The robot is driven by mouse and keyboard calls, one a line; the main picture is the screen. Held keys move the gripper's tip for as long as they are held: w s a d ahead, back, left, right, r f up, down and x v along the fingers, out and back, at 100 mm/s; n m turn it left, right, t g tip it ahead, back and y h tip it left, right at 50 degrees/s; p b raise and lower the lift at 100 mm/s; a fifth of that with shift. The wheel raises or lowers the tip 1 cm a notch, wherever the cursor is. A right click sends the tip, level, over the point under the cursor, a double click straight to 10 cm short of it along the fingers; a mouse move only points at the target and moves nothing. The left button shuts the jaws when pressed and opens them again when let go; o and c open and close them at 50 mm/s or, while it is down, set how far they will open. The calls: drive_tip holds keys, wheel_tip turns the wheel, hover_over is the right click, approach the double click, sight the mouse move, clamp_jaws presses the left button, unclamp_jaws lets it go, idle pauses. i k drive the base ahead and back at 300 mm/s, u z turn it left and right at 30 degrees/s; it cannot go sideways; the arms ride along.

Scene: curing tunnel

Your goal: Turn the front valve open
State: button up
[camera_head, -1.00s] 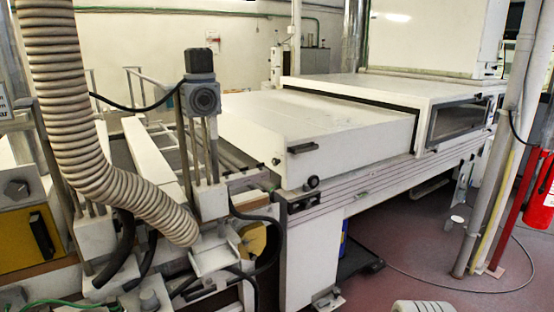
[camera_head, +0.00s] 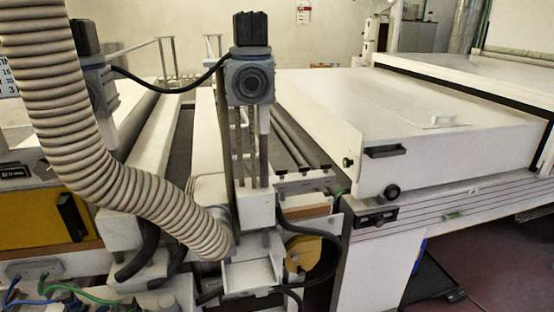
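I cannot tell for sure which part is the front valve. A small round black knob (camera_head: 391,191) sits low on the front face of the white tunnel housing (camera_head: 400,140), right of centre. A larger dark round dial (camera_head: 255,82) is on the grey motor head of an upright post, left of it. A black bar handle (camera_head: 385,151) is above the small knob. My gripper is not in view, so nothing shows of its fingers.
A thick ribbed beige hose (camera_head: 95,130) hangs across the left. White rollers and beams, cables and a yellow panel (camera_head: 40,218) fill the left side. Open reddish floor (camera_head: 510,265) shows at the lower right.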

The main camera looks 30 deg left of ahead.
sight(282, 172)
drive_tip(key=u, duration=0.65)
drive_tip(key=i, duration=0.6)
drive_tip(key=u, duration=0.75)
